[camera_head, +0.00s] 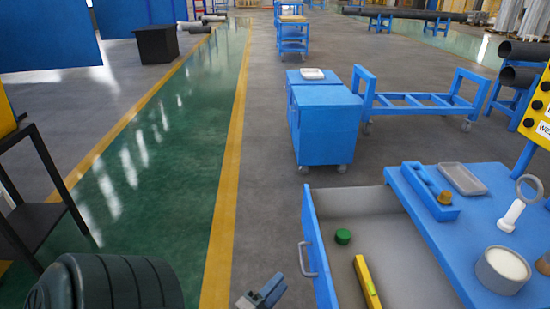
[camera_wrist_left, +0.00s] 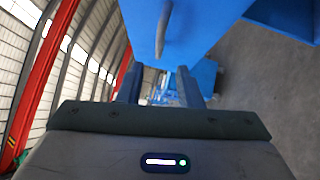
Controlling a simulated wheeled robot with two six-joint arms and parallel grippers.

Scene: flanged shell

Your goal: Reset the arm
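My left gripper (camera_head: 264,292) is at the bottom of the head view, just left of the open drawer's front. In the left wrist view its two fingers (camera_wrist_left: 160,85) are apart with nothing between them. The blue drawer (camera_head: 318,245) is pulled out from the workbench, and its grey handle (camera_head: 306,259) is close to the gripper but apart from it. The handle also shows in the left wrist view (camera_wrist_left: 163,28). A green round piece (camera_head: 343,236) and a yellow bar (camera_head: 366,282) lie in the drawer. My right gripper is out of view.
The blue workbench top (camera_head: 440,222) at right bears a grey tray (camera_head: 461,179), a white ring-topped part (camera_head: 512,214) and a round container (camera_head: 502,268). A blue cabinet (camera_head: 325,125) on casters and a blue frame cart (camera_head: 420,100) stand beyond. The green floor lane is clear.

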